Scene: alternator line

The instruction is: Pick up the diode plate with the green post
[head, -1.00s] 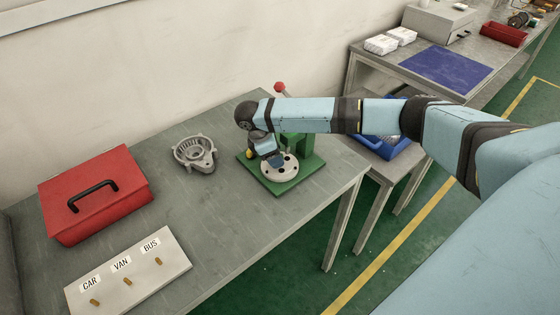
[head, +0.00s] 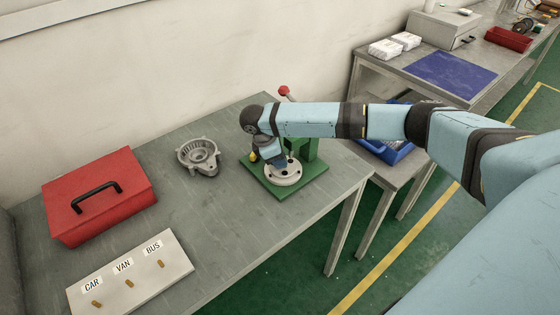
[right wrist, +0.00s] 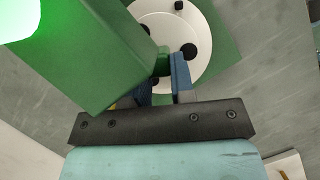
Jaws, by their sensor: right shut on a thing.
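The diode plate (head: 284,178) is a pale round disc with black spots, over the green base of the press fixture on the bench. It also shows in the right wrist view (right wrist: 205,22). Its small green post (right wrist: 163,62) stands at the fingers there. My right gripper (head: 277,163) is shut on the green post, with a blue finger (right wrist: 181,78) at its side; the other finger is mostly hidden by the green column. I cannot tell whether the plate touches the base. My left gripper is out of view.
The press's green column (right wrist: 85,50) stands close beside my right gripper, with a red-knobbed lever (head: 284,90). A grey alternator housing (head: 198,156) lies to the left. A red toolbox (head: 98,195) and a CAR/VAN/BUS board (head: 130,275) stand further left. A blue bin (head: 388,150) is at the right.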

